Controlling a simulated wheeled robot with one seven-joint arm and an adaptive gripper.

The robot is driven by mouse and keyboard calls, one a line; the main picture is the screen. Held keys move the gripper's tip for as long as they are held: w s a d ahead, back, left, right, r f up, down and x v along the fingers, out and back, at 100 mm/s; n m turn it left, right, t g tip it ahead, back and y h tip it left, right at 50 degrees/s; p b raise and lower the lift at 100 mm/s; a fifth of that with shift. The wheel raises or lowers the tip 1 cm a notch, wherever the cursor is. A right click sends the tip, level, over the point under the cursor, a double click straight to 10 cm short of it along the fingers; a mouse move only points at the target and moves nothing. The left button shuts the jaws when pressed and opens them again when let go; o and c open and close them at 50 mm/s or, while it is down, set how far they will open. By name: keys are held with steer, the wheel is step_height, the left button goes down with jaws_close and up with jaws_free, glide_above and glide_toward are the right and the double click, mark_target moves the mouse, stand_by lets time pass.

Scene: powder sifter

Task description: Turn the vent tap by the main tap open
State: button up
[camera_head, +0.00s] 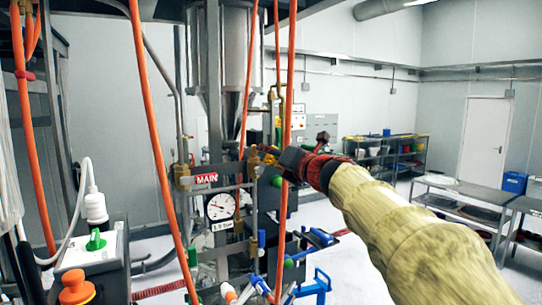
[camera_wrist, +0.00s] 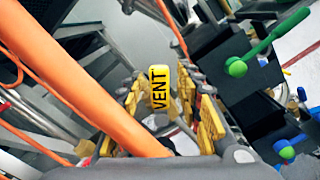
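The yellow vent tap handle, marked VENT (camera_wrist: 158,88), stands near the middle of the wrist view. My gripper (camera_wrist: 168,106) is open, with its yellow-padded fingers on either side of the handle. I see no clear contact between pads and handle. In the head view my gripper (camera_head: 266,157) is at the pipework, just right of and above the red MAIN label (camera_head: 205,179). There the vent tap cannot be told apart from my fingers. The main tap itself is not clear.
An orange hose (camera_wrist: 85,80) crosses the wrist view close by my left finger; another orange hose (camera_head: 286,120) hangs by my gripper in the head view. A pressure gauge (camera_head: 220,207) sits below the MAIN label. A green-handled valve (camera_wrist: 237,67) is at right in the wrist view.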

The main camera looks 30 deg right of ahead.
steer(key=s, duration=1.2)
steer(key=shift+d, duration=0.2)
